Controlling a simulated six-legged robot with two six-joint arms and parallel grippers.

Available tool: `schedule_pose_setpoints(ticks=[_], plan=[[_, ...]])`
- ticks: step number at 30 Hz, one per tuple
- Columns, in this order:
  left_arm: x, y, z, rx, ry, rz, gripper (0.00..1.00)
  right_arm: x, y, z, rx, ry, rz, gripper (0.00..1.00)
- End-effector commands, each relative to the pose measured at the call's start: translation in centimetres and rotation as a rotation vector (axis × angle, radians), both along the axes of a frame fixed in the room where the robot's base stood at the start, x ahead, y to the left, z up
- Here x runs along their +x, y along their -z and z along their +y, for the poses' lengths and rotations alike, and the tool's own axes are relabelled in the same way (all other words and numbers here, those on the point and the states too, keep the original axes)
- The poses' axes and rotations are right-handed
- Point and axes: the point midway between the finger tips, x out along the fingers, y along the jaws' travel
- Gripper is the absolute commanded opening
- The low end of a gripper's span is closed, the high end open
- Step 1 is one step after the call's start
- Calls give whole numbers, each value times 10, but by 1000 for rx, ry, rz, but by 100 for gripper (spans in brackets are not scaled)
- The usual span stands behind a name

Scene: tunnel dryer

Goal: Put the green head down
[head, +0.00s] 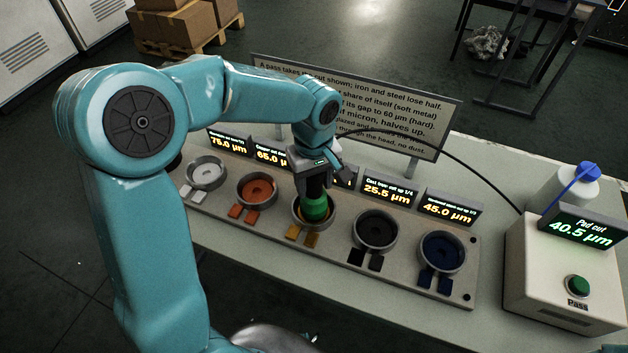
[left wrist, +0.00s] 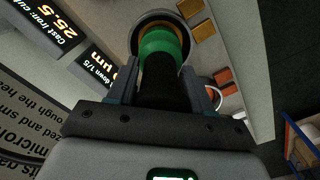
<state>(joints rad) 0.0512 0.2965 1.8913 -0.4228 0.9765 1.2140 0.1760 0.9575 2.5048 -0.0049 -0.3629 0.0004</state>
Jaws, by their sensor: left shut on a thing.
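The green head (head: 316,208) is a green disc under a black grip. It is at the middle cup (head: 297,216) of the grey rack, the one with brass-coloured swatches. My left gripper (head: 315,174) is shut on the black grip, pointing down. In the left wrist view the green head (left wrist: 160,42) lies ahead of my left gripper (left wrist: 172,92), within the outline of the cup (left wrist: 137,30). I cannot tell whether the head touches the cup's floor. My right gripper does not show.
The rack (head: 270,228) holds cups with silver (head: 206,172), orange (head: 257,188), black (head: 376,230) and dark blue (head: 441,252) contents. Displays and a sign (head: 400,110) stand behind. A black cable runs to a box with a green button (head: 577,286). A blue-capped bottle (head: 577,185) stands behind it.

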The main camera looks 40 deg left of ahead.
Motion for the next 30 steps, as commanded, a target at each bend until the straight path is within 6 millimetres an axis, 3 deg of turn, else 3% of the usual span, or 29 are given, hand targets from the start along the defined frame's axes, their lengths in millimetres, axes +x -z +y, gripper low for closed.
schedule_pose_setpoints(ticks=[12, 13, 15, 24, 30], plan=[[1, 5, 0, 1, -1, -4, 0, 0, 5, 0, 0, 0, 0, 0], [0, 4, 0, 0, 0, -1, 60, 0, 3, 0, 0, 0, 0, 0], [0, 4, 0, 0, 0, -1, 76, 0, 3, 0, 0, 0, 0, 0], [0, 1, 0, 0, 0, -1, 76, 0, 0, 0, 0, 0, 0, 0], [1, -28, 0, 2, -1, -7, 76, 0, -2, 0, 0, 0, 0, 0]])
